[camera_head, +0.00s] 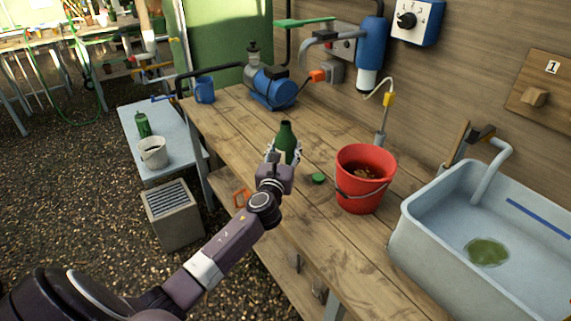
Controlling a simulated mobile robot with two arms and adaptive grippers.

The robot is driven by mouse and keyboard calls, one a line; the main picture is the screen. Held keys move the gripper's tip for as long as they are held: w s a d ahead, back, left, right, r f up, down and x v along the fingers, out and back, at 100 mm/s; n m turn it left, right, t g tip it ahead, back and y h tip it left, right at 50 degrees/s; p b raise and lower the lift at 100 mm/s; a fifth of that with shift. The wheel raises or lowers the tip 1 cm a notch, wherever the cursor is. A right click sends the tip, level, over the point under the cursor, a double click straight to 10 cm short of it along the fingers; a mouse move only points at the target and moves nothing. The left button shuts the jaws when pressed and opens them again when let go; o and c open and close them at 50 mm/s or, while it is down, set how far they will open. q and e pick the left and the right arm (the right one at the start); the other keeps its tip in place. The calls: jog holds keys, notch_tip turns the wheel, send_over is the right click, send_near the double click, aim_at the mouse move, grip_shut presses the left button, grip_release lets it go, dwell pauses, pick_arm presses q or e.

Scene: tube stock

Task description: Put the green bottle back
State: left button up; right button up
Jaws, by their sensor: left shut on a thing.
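A dark green bottle (286,138) stands upright over the wooden workbench, left of a red bucket. My left gripper (283,153) is shut on the green bottle, with its fingers around the lower part. The bottle's bottom is hidden by the gripper, so I cannot tell if it touches the bench. Another green bottle or can (142,124) stands on a low grey-blue table at the left. My right gripper is not in view.
The red bucket (362,190) and a small green lid (318,178) are right of the gripper. A sink (420,215) is at the right. A blue pump (275,92) and blue mug (204,90) stand at the back. A white bucket (153,152) sits on the low table (180,160).

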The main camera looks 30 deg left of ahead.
aim_at(286, 159)
pick_arm(q)
jog(key=shift+f+b, duration=0.95)
jog(key=shift+f, duration=1.3)
jog(key=shift+f, duration=0.1)
jog(key=o, duration=1.4)
jog(key=shift+f, duration=0.1)
jog(key=shift+o, duration=0.2)
jog(key=shift+r, duration=0.25)
jog(key=v, duration=1.2)
jog(key=shift+d+f, duration=0.1)
